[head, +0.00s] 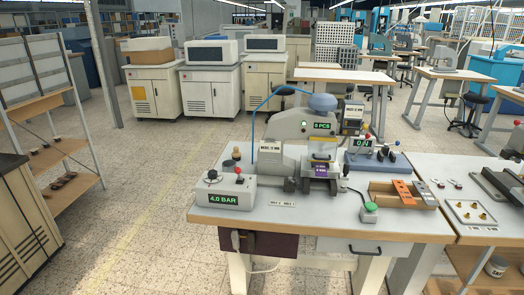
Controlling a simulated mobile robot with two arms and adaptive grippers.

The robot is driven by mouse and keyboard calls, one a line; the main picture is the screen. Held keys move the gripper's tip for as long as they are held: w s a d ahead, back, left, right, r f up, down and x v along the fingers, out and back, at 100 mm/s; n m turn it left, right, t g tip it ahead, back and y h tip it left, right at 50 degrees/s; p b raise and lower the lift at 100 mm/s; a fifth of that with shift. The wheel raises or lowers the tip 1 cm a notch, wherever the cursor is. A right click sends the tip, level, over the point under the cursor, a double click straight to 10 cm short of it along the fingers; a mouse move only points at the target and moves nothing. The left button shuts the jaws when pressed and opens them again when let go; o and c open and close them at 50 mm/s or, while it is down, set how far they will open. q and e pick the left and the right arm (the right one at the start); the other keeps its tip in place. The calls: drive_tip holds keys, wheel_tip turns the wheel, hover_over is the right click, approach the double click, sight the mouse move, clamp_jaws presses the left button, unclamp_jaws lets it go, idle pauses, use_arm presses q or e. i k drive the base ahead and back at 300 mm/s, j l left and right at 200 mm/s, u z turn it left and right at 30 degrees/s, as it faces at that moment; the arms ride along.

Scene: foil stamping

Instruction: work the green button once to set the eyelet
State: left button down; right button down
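The green button (370,208) is a round green cap on a small pale box at the front of the workbench, right of the press. A cable runs from it towards the press. The grey press (321,128) stands at the middle of the bench, and its display reads 0 PCS. A small purple piece (320,169) lies under the press head. I cannot make out an eyelet there. Neither of my grippers is in view, and nothing touches the button.
A control box (228,192) reading 4.0 BAR stands left of the press. A white tray (470,213) with several brass parts lies farther right. The bench front (320,228) before the button is clear.

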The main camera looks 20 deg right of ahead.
sight(371, 206)
drive_tip(key=z, duration=0.4)
drive_tip(key=i+l+z, duration=0.1)
drive_tip(key=z, duration=1.05)
drive_tip(key=i, duration=0.1)
